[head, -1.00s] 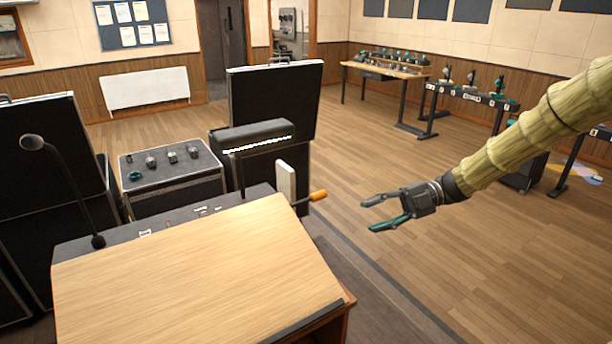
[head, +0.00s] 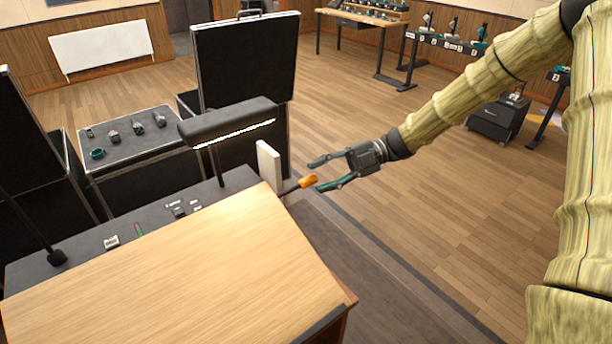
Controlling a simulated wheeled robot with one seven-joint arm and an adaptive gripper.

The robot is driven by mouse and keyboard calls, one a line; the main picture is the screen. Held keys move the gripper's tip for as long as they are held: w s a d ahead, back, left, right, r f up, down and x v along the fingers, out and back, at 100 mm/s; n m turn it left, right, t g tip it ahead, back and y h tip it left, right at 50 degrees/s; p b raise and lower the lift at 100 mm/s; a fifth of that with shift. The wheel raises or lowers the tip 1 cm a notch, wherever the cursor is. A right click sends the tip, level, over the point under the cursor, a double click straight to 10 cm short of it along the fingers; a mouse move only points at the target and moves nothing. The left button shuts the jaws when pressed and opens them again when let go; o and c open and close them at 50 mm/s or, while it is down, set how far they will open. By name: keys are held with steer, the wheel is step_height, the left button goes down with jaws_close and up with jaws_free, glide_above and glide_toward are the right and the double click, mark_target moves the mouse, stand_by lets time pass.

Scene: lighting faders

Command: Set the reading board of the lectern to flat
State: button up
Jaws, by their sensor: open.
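The lectern's wooden reading board (head: 190,275) fills the lower left of the head view and looks tilted, with a dark ledge at its lower right edge. A lever with an orange handle (head: 308,181) sticks out to the right from beside a white upright plate (head: 269,167) at the lectern's far right side. My gripper (head: 313,174) is open, its two fingers pointing left. The orange handle's tip shows at the fingertips, between them in the picture. I cannot tell whether they touch.
A black lamp (head: 228,120) stands at the back of the lectern's dark top strip. A microphone stem (head: 35,235) rises at the left. Behind stand an equipment case with knobs (head: 130,145) and a tall black case (head: 245,70). The floor right of the lectern is open.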

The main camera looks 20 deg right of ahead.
mark_target(308, 182)
steer(key=a, duration=0.1)
steer(key=s+a+p, duration=0.1)
steer(key=a, duration=0.1)
steer(key=shift+f, duration=0.1)
steer(key=shift+w+a+f, duration=0.25)
steer(key=shift+a, duration=0.25)
steer(key=shift+s, duration=0.1)
steer(key=shift+r, duration=0.1)
steer(key=shift+c, duration=0.8)
jaws_close()
